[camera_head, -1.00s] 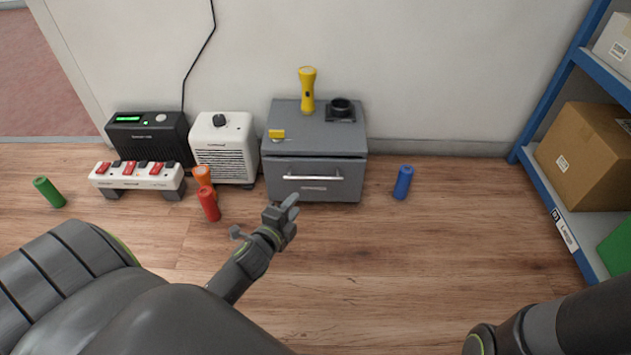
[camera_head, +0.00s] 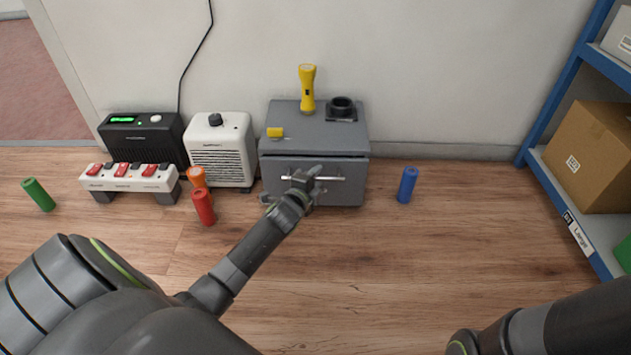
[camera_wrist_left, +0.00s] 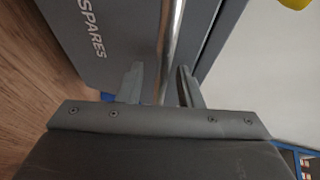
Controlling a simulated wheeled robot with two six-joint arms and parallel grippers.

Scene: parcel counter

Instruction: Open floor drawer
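The grey floor drawer unit (camera_head: 270,178) stands against the wall, its single drawer front shut flush under the grey top. A silver bar handle (camera_head: 334,178) crosses the front; in the left wrist view the handle (camera_wrist_left: 172,40) runs lengthwise, beside the word "SPARES" on the drawer front (camera_wrist_left: 100,45). My left gripper (camera_head: 309,177) is at the middle of the handle. In the wrist view its two fingers (camera_wrist_left: 160,82) are apart, one on each side of the bar, with gaps showing. My right arm shows at lower right, but its gripper is out of view.
A white heater (camera_head: 219,150), power strip (camera_head: 130,178) and red cylinder (camera_head: 203,207) are left. A blue cylinder (camera_head: 407,185) stands right. The front floor is clear.

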